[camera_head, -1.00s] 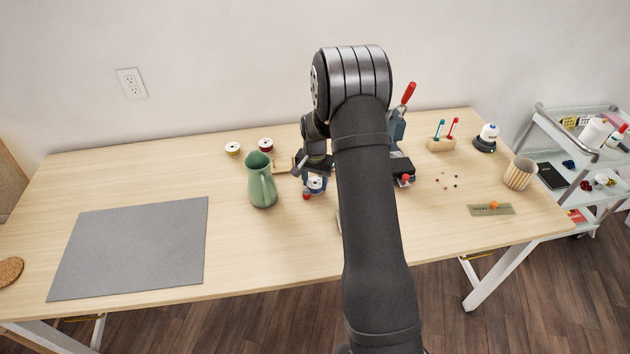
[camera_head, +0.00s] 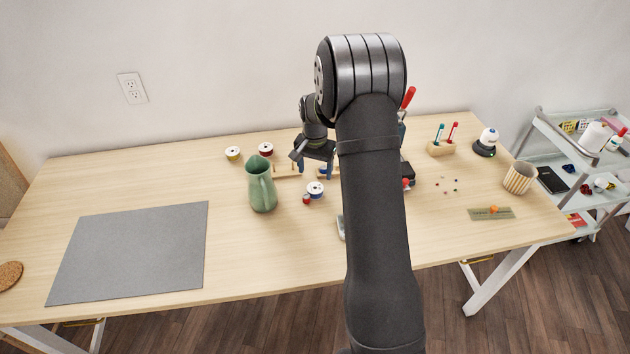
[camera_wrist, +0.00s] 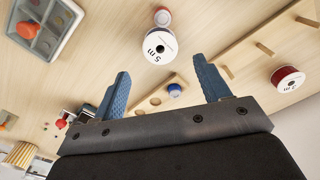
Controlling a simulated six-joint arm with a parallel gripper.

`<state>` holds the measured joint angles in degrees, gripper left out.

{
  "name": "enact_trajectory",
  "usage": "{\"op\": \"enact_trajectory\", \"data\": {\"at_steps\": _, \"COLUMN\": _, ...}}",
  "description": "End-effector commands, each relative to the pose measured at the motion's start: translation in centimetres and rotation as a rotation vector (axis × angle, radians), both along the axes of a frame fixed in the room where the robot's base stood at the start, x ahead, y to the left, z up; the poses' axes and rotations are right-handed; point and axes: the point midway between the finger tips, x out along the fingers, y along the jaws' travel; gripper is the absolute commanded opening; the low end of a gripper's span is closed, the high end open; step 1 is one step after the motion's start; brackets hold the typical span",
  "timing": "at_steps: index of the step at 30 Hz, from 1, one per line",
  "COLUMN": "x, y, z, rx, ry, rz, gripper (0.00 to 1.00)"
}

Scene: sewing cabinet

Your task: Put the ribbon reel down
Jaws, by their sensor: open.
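A white ribbon reel with a blue band (camera_head: 315,189) lies on the table right of the green jug, its flat face up. In the wrist view the reel (camera_wrist: 160,45) shows a "5 m" label and stands clear beyond the fingertips. A small red object (camera_head: 306,200) is close beside it; whether they touch is unclear. My gripper (camera_head: 313,170) is open and empty above and behind the reel. Its two blue fingers (camera_wrist: 163,85) are spread wide in the wrist view.
A green jug (camera_head: 262,184) stands left of the reel. A wooden peg rack (camera_head: 286,171) lies behind it. A dark red reel (camera_head: 266,149) and a yellow one (camera_head: 233,153) sit further back. A grey mat (camera_head: 130,254) lies left. My arm hides part of the table's middle.

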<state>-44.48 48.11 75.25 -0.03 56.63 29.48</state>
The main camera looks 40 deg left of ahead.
Motion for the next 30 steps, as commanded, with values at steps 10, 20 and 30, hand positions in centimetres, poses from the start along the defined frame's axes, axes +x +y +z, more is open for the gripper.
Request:
{"op": "enact_trajectory", "data": {"at_steps": 10, "x": 0.0, "y": 0.0, "z": 4.7, "rx": 0.000, "ry": -0.001, "rz": 0.000, "gripper": 0.74}}
{"op": "enact_trajectory", "data": {"at_steps": 20, "x": 0.0, "y": 0.0, "z": 4.8, "rx": 0.000, "ry": 0.000, "rz": 0.000, "gripper": 0.74}}
{"op": "enact_trajectory", "data": {"at_steps": 30, "x": 0.6, "y": -2.4, "z": 2.7, "rx": 0.019, "ry": 0.123, "rz": -0.141, "gripper": 0.74}}
